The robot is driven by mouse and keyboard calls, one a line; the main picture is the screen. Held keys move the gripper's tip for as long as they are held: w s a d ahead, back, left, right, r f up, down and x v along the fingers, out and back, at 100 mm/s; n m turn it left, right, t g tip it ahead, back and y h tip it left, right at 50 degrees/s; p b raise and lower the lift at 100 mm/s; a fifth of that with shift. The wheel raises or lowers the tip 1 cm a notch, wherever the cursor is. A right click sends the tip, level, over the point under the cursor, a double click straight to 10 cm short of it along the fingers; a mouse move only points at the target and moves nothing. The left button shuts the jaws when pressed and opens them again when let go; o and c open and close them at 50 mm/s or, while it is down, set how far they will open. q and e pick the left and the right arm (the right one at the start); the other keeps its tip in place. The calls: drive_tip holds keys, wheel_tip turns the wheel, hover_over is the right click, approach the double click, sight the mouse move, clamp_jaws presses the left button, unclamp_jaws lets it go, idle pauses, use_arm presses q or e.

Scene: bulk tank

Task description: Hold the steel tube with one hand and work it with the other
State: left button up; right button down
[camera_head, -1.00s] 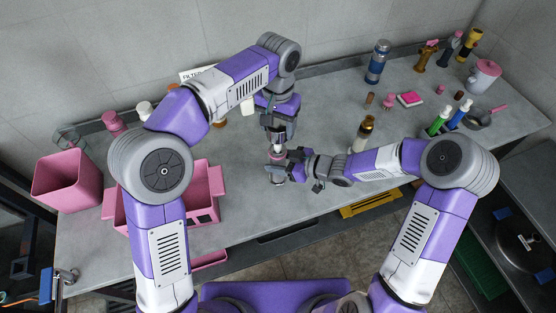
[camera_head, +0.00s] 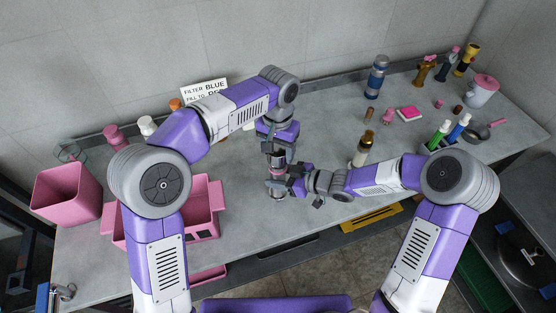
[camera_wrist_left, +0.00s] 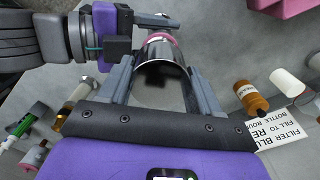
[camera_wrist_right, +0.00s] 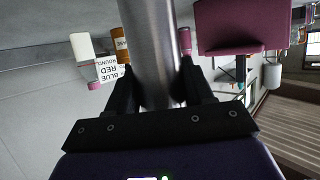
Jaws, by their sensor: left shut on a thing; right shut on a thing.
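The steel tube (camera_head: 278,194) stands roughly upright over the middle of the bench, with a pink band near its top. My right gripper (camera_head: 284,182) comes in from the right and is shut on the side of the tube. In the right wrist view the bare steel of the tube (camera_wrist_right: 152,45) runs between its fingers. My left gripper (camera_head: 277,155) is above, pointing down, and shut on the tube's upper end. The left wrist view shows this shiny, dark-faced end (camera_wrist_left: 162,82) between the fingers, with the pink band beyond. The tube's lower end is partly hidden.
A pink bin (camera_head: 66,195) and a pink open box (camera_head: 207,202) stand at the left. A sign (camera_head: 206,88) leans at the back wall. A brown bottle (camera_head: 362,149) stands right of the grippers.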

use_arm(q)
drive_tip(key=shift+f, duration=0.1)
drive_tip(key=shift+f, duration=0.8)
drive_tip(key=shift+f, duration=0.6)
drive_tip(key=o, duration=1)
drive_tip(key=shift+o, duration=0.2)
drive_tip(key=shift+r, duration=2.3)
